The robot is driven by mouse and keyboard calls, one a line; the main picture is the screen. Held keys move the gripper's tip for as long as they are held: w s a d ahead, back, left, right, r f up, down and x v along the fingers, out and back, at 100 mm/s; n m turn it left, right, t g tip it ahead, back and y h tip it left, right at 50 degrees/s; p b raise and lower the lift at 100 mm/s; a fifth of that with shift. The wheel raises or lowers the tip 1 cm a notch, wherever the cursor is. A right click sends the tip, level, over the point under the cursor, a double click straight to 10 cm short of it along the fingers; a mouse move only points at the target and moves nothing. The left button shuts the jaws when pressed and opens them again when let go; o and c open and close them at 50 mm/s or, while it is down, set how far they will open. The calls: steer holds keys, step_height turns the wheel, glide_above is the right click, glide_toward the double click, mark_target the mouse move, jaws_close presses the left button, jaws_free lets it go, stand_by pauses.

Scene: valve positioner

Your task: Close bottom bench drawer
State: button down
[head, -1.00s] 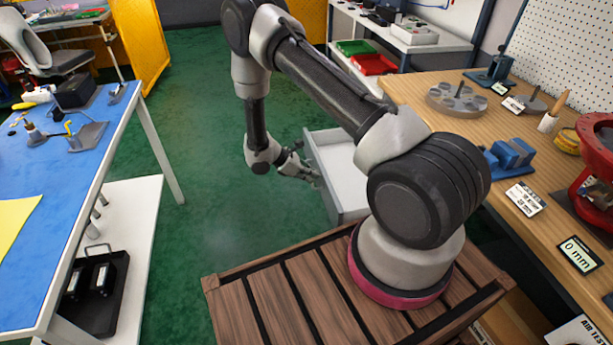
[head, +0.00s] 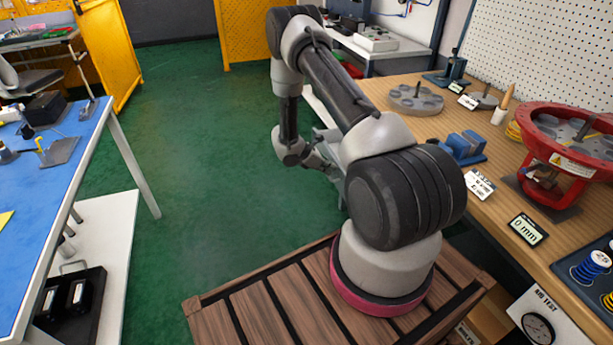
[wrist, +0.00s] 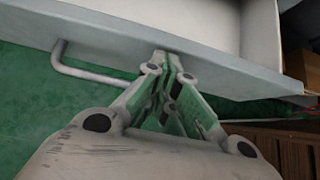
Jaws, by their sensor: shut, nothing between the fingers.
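The bench drawer (wrist: 110,38) stands open in the wrist view, its pale front panel crossing the upper part of the picture. Its white interior (wrist: 196,16) shows behind the panel. A grey bar handle (wrist: 85,72) sits on the front, left of my gripper. My gripper (wrist: 168,62) is shut and empty, its tips at the drawer front, right of the handle. They look to be touching it or very close. In the head view my gripper (head: 326,166) is beside the drawer, which is mostly hidden behind my arm.
The wooden workbench (head: 415,130) on the right carries a red valve actuator (head: 570,160), a blue vise-like block (head: 462,148) and a 0 mm display (head: 528,230). A blue-topped table (head: 85,150) stands on the left. Green floor (head: 210,150) between them is clear.

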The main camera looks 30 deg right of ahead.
steer(key=s+d, duration=0.1)
steer(key=d, duration=0.5)
steer(key=s+d, duration=0.1)
steer(key=d, duration=0.4)
steer(key=s+d, duration=0.1)
steer(key=d, duration=0.5)
steer(key=shift+s+d, duration=0.3)
steer(key=shift+d, duration=0.05)
steer(key=shift+d+r, duration=0.1)
steer(key=shift+d, duration=0.1)
steer(key=shift+s+d, duration=0.1)
steer(key=shift+a, duration=0.3)
steer(key=a, duration=0.1)
steer(key=w+a, duration=0.1)
steer(key=a, duration=0.1)
steer(key=shift+a, duration=0.1)
steer(key=v, duration=1)
steer(key=shift+a, duration=0.35)
